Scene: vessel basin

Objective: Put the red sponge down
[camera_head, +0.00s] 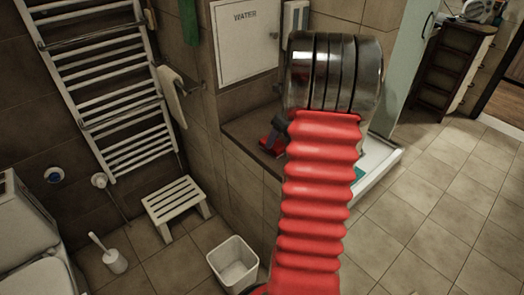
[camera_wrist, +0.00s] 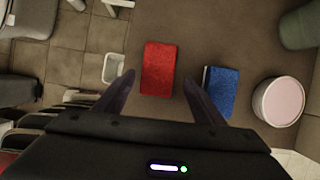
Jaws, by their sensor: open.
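The red sponge (camera_wrist: 159,68) lies flat on a brown ledge in the wrist view. My gripper (camera_wrist: 158,77) is open, with one dark finger to the left of the sponge and one to its right. Gaps show between the sponge and both fingers, and nothing is held. In the head view my red arm hides most of the ledge (camera_head: 240,129). A small red patch (camera_head: 271,140) shows there beside the arm, but I cannot tell for sure that it is the sponge.
A blue sponge (camera_wrist: 221,90) lies just right of my right finger. A round pink-topped container (camera_wrist: 278,102) stands farther right, and a grey-green object (camera_wrist: 299,28) at upper right. A white bin (camera_head: 233,263) and a slatted stool (camera_head: 176,203) stand on the floor.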

